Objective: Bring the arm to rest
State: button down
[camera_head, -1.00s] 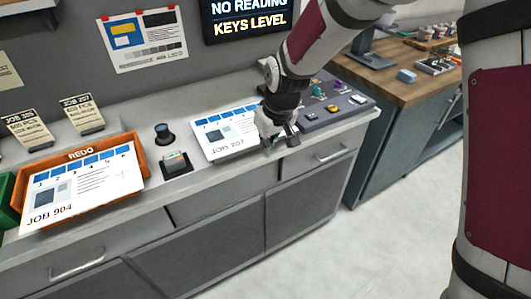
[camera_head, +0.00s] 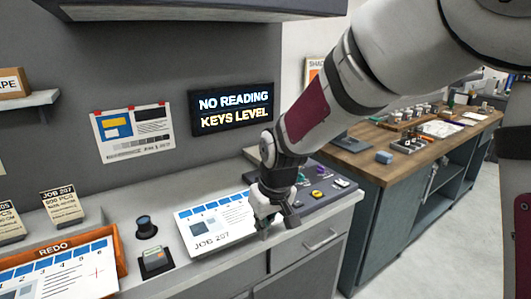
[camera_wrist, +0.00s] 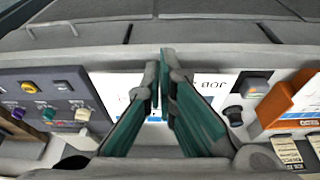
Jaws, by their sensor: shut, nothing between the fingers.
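My gripper (camera_head: 277,229) hangs at the end of my arm over the front part of the grey counter (camera_head: 205,262), beside the right edge of the JOB 207 sheet (camera_head: 213,221). In the wrist view my gripper (camera_wrist: 159,78) shows two green-sided fingers with tips close together and nothing between them. The JOB 207 sheet (camera_wrist: 205,85) lies partly hidden behind the fingers there. I cannot tell whether the fingertips touch the counter.
A key panel (camera_head: 318,195) with coloured knobs stands right of my gripper. A wall display (camera_head: 232,107) reads NO READING, KEYS LEVEL. An orange REDO tray (camera_head: 118,246), a black knob (camera_head: 146,227) and a small device (camera_head: 156,262) are left. A wooden bench (camera_head: 375,168) is at right.

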jog(key=s+d+r+m+t, duration=0.1)
jog(key=s+d+r+m, duration=0.2)
jog(key=s+d+r, duration=0.8)
jog(key=s+d+r+m, duration=0.1)
jog(key=s+d, duration=0.3)
jog(key=s, duration=0.3)
jog(key=s+d+r+m+t+h, duration=0.1)
jog(key=s+d+m, duration=0.1)
jog(key=s+d, duration=0.3)
jog(key=shift+s+h, duration=0.3)
jog(key=shift+s, duration=0.55)
jog(key=shift+d+r, duration=0.1)
